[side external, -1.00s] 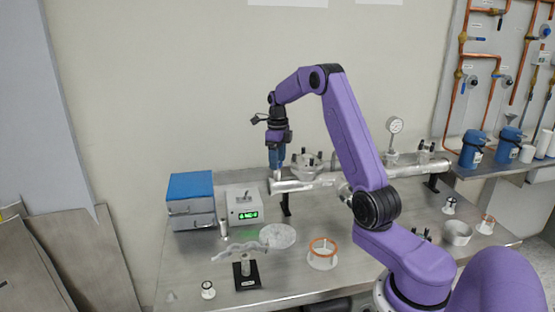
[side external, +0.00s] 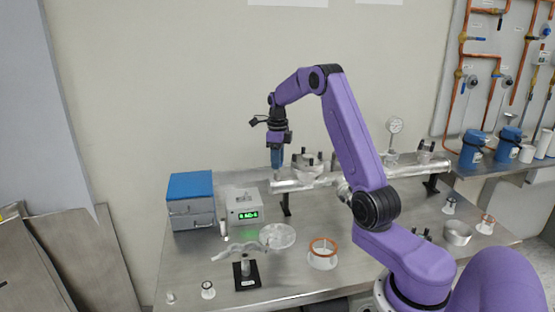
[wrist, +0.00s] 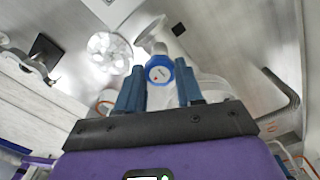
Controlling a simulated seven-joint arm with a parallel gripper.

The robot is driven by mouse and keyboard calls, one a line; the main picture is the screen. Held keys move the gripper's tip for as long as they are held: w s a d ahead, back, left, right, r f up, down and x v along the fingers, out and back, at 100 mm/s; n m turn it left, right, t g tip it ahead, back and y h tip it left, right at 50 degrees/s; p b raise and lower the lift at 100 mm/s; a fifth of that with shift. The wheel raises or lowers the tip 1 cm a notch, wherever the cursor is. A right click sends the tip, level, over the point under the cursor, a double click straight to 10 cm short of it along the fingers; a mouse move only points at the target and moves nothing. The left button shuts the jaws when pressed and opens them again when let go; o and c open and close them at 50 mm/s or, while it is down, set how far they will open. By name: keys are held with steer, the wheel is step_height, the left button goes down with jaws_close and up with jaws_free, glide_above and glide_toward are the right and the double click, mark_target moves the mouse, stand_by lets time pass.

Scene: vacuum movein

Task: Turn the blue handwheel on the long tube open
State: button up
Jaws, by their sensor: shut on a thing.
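The blue handwheel (wrist: 160,70) shows in the wrist view as a blue ring with a white centre and a small red mark. It sits between the two blue fingers of my gripper (wrist: 158,86), which are shut on it. In the side view my gripper (side external: 276,166) points down at the left end of the long silver tube (side external: 310,182). The fingers hide the handwheel there. The tube lies across black supports at the back of the bench.
A grey box with a green display (side external: 246,212) and a blue-topped unit (side external: 190,197) stand left of the tube end. A clear disc (side external: 278,236), a glass piece on a black stand (side external: 247,272) and an orange-ringed part (side external: 322,250) stand in front. A gauge (side external: 395,127) rises behind.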

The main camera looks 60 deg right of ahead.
steer(key=n, duration=0.9)
steer(key=shift+n, duration=0.3)
steer(key=n, duration=0.4)
steer(key=shift+n, duration=0.3)
steer(key=n, duration=0.4)
steer(key=shift+w+r+n, duration=0.1)
steer(key=shift+n, duration=0.2)
steer(key=n, duration=1.2)
steer(key=shift+n, duration=2.1)
